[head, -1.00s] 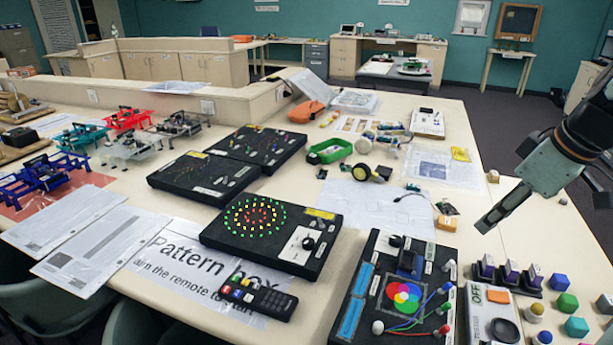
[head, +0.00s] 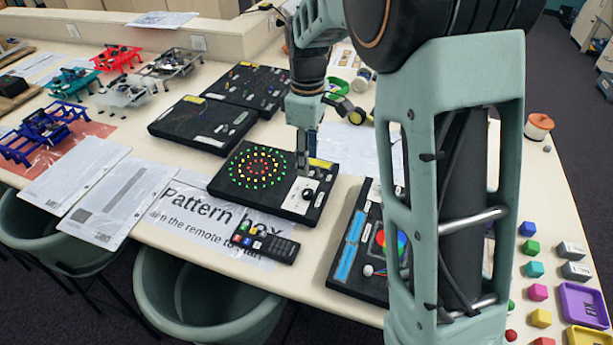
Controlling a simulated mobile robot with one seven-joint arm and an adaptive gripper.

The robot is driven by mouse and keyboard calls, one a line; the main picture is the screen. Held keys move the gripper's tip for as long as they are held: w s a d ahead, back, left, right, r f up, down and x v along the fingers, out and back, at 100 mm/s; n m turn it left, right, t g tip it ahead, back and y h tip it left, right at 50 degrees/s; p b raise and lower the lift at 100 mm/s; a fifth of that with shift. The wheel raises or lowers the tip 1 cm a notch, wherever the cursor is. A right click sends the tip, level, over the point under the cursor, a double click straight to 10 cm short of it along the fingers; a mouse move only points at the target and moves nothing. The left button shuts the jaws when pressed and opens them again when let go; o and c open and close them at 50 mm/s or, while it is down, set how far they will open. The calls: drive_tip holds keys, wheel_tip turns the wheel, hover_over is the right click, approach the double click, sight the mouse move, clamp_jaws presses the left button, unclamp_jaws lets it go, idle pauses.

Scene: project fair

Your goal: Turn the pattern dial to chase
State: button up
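The pattern box (head: 225,185) is a black slab on the table, with lit rings of green, yellow and red lights on its left part. The pattern dial (head: 307,194) is a dark knob on a white plate (head: 293,199) at the box's right side. The lettering around the dial is too small to read. My gripper (head: 303,172) points down just above the far side of the dial plate, close to the dial. I cannot tell whether it touches the knob or how far its fingers are apart.
A black remote (head: 266,242) lies on the Pattern box sign (head: 215,220) in front. Another black board with a coloured disc stands to the right, partly hidden by my arm. Two more black boards (head: 203,124) lie behind. Chairs (head: 205,300) stand at the table's front edge.

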sight(308, 192)
wheel_tip(308, 192, down, 10)
drive_tip(key=shift+f+p, duration=0.2)
drive_tip(key=shift+p, duration=0.3)
drive_tip(key=shift+c, duration=0.2)
clamp_jaws()
